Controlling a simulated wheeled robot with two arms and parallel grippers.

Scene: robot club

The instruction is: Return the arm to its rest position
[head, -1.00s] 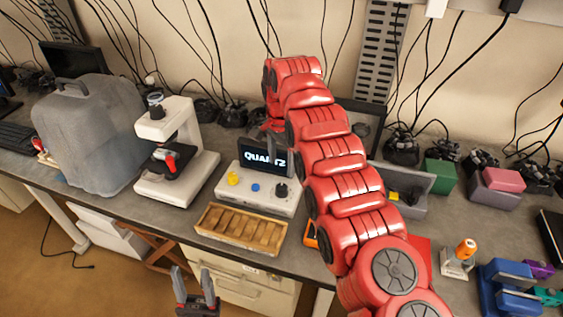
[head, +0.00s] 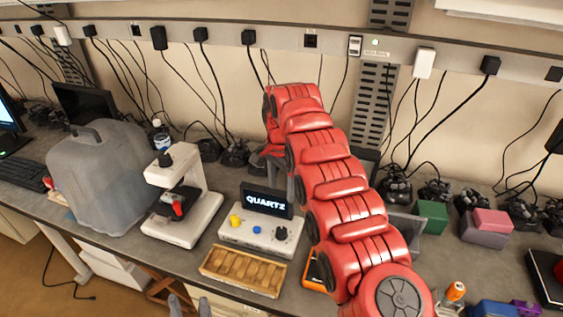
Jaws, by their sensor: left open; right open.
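My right arm, red and segmented, reaches up from the lower right over the bench. Its far end bends down behind its own links, and my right gripper (head: 284,178) shows only in part there, dark grey, above and behind the console whose screen reads QUARTZ (head: 268,203). Nothing is seen held in it.
Right of my arm are a grey bin (head: 405,230), a green block (head: 430,215) and a pink block (head: 492,222). Cables hang along the wall behind.

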